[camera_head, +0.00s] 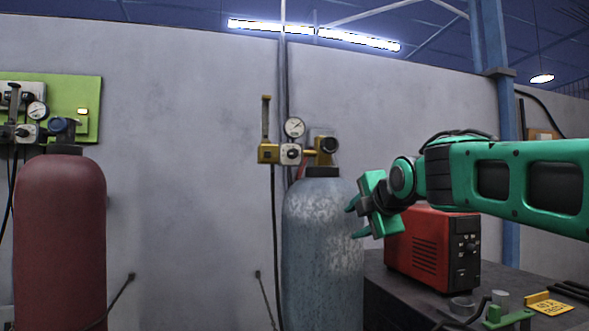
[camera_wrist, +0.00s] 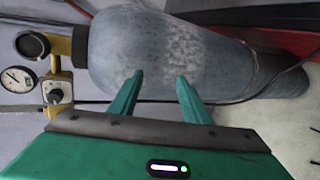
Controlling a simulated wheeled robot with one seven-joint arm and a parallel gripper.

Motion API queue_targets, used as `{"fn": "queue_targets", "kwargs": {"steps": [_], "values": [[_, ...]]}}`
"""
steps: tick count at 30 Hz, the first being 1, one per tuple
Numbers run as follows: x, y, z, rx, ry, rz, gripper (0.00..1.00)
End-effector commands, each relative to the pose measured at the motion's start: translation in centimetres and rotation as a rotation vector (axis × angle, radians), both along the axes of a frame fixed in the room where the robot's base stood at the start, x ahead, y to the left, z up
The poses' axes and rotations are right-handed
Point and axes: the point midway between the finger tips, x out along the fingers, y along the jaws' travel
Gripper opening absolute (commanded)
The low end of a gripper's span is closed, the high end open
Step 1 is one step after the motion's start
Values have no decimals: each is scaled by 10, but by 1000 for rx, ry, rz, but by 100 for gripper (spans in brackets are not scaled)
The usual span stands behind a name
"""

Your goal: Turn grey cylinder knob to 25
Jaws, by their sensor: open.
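The grey gas cylinder (camera_head: 322,245) stands upright near the middle of the head view; its blotchy body (camera_wrist: 165,55) lies sideways in the wrist view. On top sits a yellow regulator (camera_head: 268,153) with a round gauge (camera_head: 294,127). A dark round knob (camera_head: 329,145) is at the regulator's right side, and a smaller knob (camera_head: 291,154) with a pale face is below the gauge. The smaller knob (camera_wrist: 55,95) also shows in the wrist view. Dial numbers are too small to read. My gripper (camera_head: 352,222) is open and empty, beside the cylinder's upper right, below the regulator.
A red cylinder (camera_head: 60,240) with its own regulator stands at the left before a green board (camera_head: 80,100). A red machine (camera_head: 432,248) sits on a dark table (camera_head: 400,300) at right, with small items in front. Bare wall lies between the cylinders.

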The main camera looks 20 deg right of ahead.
Motion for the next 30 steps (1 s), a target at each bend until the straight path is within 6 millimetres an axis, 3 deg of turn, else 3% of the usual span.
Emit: {"fn": "queue_targets", "kwargs": {"steps": [1,3,6,9,12,19,30], "values": [[12,15,31,-106,-66,70,43],[24,37,69,-253,-152,157,43],[33,63,113,-427,-258,243,43],[37,83,145,-553,-337,293,43],[38,93,162,-627,-383,316,43],[53,100,169,-660,-401,329,43],[112,106,168,-658,-399,327,43]]}}
